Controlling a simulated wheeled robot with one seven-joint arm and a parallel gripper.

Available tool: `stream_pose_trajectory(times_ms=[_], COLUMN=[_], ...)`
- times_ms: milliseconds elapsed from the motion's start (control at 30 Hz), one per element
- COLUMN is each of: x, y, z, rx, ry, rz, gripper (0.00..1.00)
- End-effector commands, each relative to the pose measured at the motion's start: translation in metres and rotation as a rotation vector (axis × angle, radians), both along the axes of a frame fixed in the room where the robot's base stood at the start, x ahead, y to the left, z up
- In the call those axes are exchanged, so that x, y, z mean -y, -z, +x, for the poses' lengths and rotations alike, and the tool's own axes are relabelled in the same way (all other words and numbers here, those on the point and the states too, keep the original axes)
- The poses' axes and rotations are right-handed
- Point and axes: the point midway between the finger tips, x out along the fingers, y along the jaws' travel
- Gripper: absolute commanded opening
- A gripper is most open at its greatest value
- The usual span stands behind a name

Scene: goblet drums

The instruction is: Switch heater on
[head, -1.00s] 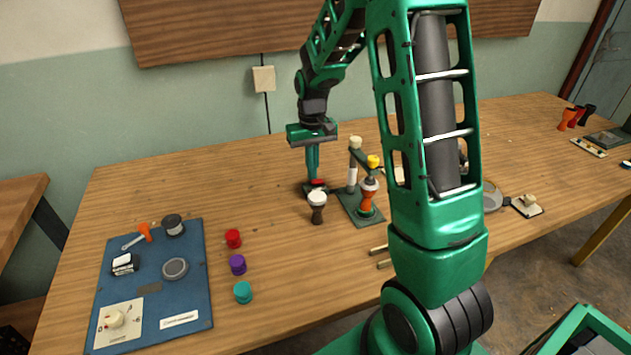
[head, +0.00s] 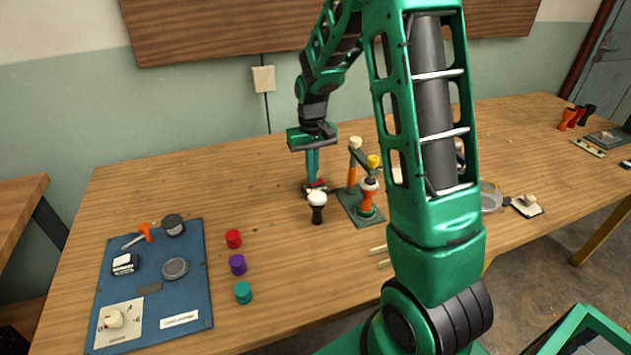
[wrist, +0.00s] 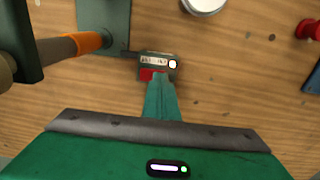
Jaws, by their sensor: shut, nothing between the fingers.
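A small dark switch box (wrist: 158,62) with a red rocker (wrist: 148,75) and a bright white round spot sits on the table beside a green-grey stand. In the head view, the red rocker (head: 317,184) is partly behind my fingers. My gripper (head: 313,178) points down, shut and empty, its tips at the rocker; in the wrist view the tips (wrist: 157,80) overlap the rocker's edge. I cannot tell whether they touch it.
An orange drum (head: 368,196) is on the stand. A blue board (head: 150,290) and red, purple and teal caps lie left. My arm hides part of the table's right side.

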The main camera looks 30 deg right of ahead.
Motion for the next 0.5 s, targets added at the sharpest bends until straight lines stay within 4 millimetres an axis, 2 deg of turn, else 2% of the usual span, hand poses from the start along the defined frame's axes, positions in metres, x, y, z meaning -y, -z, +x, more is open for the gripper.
stream_pose_trajectory(times_ms=[167, 500], x=[0.0, 0.0], y=[-0.001, -0.023], z=[0.0, 0.0], rx=[0.0, 0.001], ry=[0.001, 0.0], rz=[0.0, 0.0], gripper=[0.0, 0.0])
